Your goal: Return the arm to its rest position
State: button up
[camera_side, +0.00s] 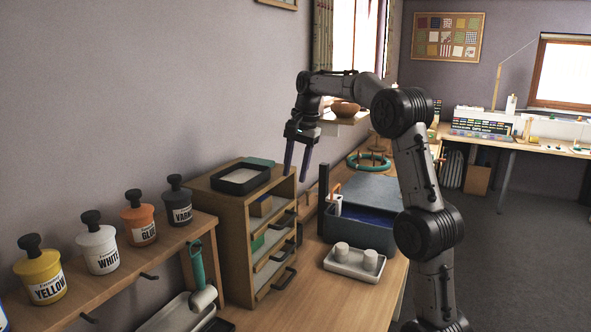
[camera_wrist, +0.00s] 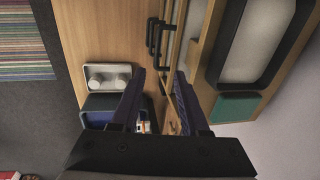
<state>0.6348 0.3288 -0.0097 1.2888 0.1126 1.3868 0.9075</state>
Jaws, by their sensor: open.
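My gripper (camera_side: 298,158) hangs in the air with its fingers pointing down, above the right front of the wooden drawer cabinet (camera_side: 238,250). The fingers are apart and nothing is between them. In the wrist view my gripper (camera_wrist: 164,82) shows two dark blue fingers over the cabinet's black handles (camera_wrist: 152,38). My arm is raised and bent over the workbench from the right.
A black tray (camera_side: 240,180) sits on the cabinet. A blue box (camera_side: 358,232) and a white tray with two white cups (camera_side: 352,266) stand to its right. A shelf (camera_side: 120,262) with several labelled pots is at left. The air around my gripper is clear.

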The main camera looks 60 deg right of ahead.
dwell(0.5)
jog(key=s+a+r+n+t, duration=0.1)
jog(key=s+a+r+n, duration=0.1)
jog(key=a+r, duration=0.65)
jog(key=s+a+f+n+t, duration=0.15)
jog(key=s+a+n, duration=0.25)
jog(key=s+a, duration=0.5)
jog(key=s+a+f+n, duration=0.8)
jog(key=s+f+n, duration=0.3)
jog(key=f, duration=0.3)
jog(key=shift+s+a+n+t, duration=0.15)
jog(key=shift+s+n+t, duration=0.25)
jog(key=shift+t, duration=0.05)
